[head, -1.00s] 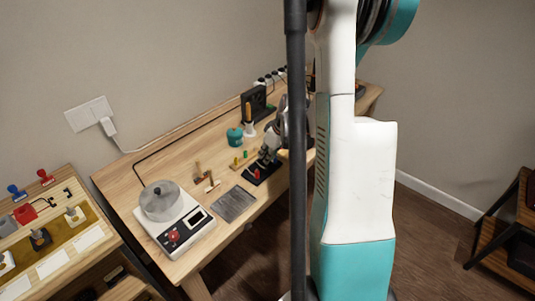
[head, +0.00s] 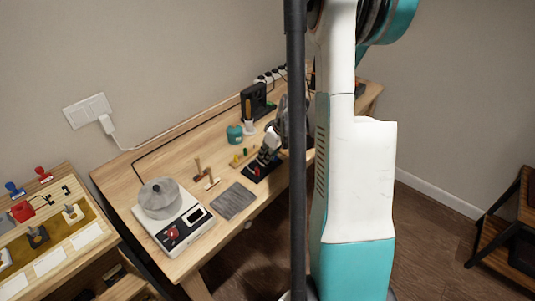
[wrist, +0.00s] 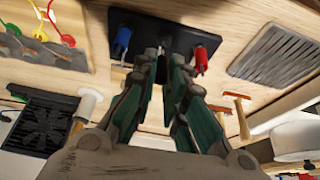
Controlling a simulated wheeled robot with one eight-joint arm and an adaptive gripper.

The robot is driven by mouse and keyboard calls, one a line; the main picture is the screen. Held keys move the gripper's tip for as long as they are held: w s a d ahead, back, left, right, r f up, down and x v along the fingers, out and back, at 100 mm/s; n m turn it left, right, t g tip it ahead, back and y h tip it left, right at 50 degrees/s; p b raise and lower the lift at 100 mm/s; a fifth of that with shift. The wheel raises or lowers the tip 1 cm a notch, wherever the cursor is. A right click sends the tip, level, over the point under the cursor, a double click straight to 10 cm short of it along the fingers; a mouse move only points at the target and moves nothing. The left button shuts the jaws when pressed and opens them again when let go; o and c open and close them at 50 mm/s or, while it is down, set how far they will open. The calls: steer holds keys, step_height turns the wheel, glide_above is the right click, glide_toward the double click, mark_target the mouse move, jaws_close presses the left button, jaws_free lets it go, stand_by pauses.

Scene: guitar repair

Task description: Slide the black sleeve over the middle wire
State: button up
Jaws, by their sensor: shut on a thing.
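My gripper (wrist: 165,62) points down over a black stand (wrist: 165,38) with a blue-handled and a red-handled piece on it. The fingers are close together around something small and dark at their tips. It is likely the black sleeve, but its outline is lost against the black stand. Green, yellow and red wires (wrist: 62,28) rise from a grey board at the upper left of the wrist view, apart from my gripper.
A grey pad (head: 233,201), a hammer (head: 203,170) and a scale with a metal pot (head: 160,197) stand on the bench. My column and arm block the bench's right part.

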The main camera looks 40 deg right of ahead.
steer(key=shift+f+b, duration=1.4)
steer(key=shift+f, duration=0.1)
stand_by(0.8)
steer(key=o, duration=0.7)
steer(key=shift+o, duration=0.2)
steer(key=o, duration=0.4)
steer(key=shift+r, duration=0.1)
steer(key=shift+r+p, duration=3.15)
steer(key=shift+r, duration=1.3)
